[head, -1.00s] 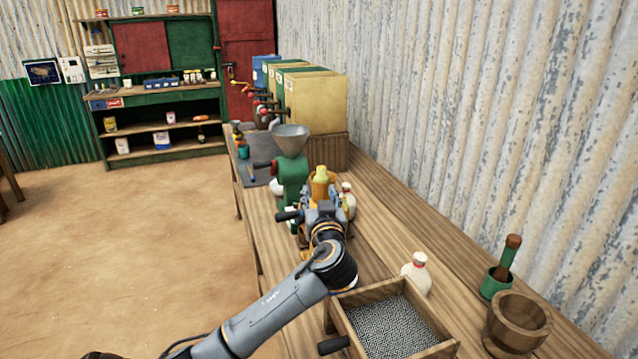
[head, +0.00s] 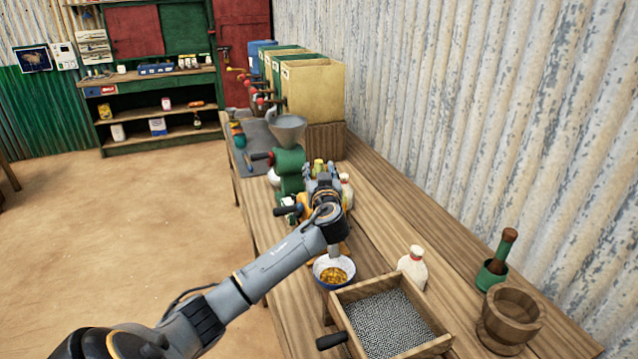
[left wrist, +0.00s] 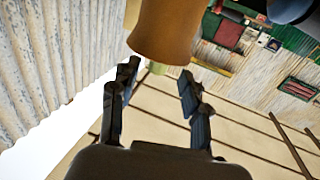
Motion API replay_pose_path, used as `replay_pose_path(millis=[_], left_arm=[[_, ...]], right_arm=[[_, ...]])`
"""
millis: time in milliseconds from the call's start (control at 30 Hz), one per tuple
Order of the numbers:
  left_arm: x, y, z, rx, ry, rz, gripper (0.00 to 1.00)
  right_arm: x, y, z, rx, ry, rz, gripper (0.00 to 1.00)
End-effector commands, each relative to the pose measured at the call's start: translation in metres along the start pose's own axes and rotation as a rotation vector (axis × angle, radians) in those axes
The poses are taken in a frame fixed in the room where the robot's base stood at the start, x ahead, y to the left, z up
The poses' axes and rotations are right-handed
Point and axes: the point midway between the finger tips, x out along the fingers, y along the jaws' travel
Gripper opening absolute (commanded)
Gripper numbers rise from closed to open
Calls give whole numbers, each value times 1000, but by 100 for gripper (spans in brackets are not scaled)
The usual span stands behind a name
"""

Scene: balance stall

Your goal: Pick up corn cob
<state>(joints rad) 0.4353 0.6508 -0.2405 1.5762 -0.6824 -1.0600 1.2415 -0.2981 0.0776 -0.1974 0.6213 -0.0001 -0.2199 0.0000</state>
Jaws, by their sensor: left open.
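A small yellow-green tip (head: 318,166), perhaps the corn cob, shows just past my left gripper (head: 322,178) in the head view, mostly hidden by it. In the left wrist view, my left gripper (left wrist: 159,72) is open, with its two fingers apart. An orange-brown rounded thing (left wrist: 170,30) fills the top centre ahead of the fingers. A pale yellow-green bit (left wrist: 158,68) shows below it, between the fingertips. I cannot tell whether either is the cob. Nothing is visibly gripped. My right gripper is not in view.
A bowl of yellow kernels (head: 335,275) stands under my left arm. A mortar (head: 512,318) is at right. Bare bench (head: 385,225) lies near the wall.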

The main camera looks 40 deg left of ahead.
Motion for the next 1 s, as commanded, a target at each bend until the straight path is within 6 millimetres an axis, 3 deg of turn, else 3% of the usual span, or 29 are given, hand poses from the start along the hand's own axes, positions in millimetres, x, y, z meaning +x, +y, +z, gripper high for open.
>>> replay_pose_path(millis=[100,300,600,800,1000], left_arm=[[16,2,-6,4,1,-3,46],[35,2,-3,2,1,-1,46],[38,2,-1,1,0,1,46],[38,2,-1,1,0,1,8],[38,2,-1,1,0,0,1]], right_arm=[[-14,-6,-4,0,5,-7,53],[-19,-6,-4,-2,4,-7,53],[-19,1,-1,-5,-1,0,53],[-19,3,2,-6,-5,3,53],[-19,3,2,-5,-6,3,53]])
